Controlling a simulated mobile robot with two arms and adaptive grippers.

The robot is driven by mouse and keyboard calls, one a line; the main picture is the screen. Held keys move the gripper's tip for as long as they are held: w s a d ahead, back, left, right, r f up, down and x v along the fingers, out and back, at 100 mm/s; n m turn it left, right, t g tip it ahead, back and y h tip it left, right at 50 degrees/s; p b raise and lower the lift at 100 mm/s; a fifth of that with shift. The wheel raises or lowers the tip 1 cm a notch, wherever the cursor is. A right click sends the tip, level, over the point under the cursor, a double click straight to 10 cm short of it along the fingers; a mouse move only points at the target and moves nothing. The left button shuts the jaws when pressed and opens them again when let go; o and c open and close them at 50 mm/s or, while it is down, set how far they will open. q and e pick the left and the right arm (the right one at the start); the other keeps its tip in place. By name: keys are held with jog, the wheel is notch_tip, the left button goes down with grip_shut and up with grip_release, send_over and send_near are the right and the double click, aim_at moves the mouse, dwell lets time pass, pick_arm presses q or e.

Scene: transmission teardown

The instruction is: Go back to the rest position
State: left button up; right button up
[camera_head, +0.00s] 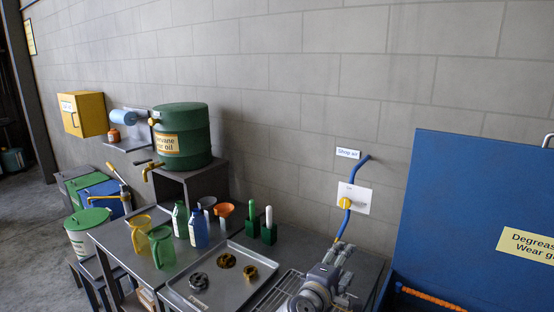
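A green drum (182,136) stands on a raised stand. Yellow (139,235) and green (161,248) jugs, bottles and an orange funnel (224,210) crowd the bench. A blue degreaser unit (470,205) rises at right. A blue air hose (346,218) hangs on the wall.

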jog(key=s+d+f+m+g+y, duration=0.2)
jog(key=s+f+m+g, duration=0.1)
jog(key=s+f, duration=0.55)
jog(key=s+d+f+m+g+y, duration=0.2)
jog(key=s+d+f+g, duration=0.1)
jog(key=s+f, duration=0.6)
jog(key=s+f+m+g+y, duration=0.2)
jog(key=s+m+y, duration=0.1)
jog(key=s, duration=0.8)
jog(key=s+f+m+g+y, duration=0.2)
jog(key=s, duration=0.8)
notch_tip(320, 180, down, 29)
jog(key=s+g+b, duration=0.1)
jog(key=s+b, duration=0.1)
jog(key=b, duration=0.2)
pick_arm(q)
notch_tip(320, 180, down, 7)
jog(key=b, duration=0.3)
jog(key=shift+w, duration=0.2)
pick_arm(e)
jog(key=s+d+f+g, duration=0.1)
jog(key=s+d+f, duration=0.1)
jog(key=s+f, duration=1.4)
notch_tip(320, 180, down, 4)
jog(key=shift+s+d+f, duration=0.1)
jog(key=shift+s+d, duration=0.05)
jog(key=shift+s, duration=0.15)
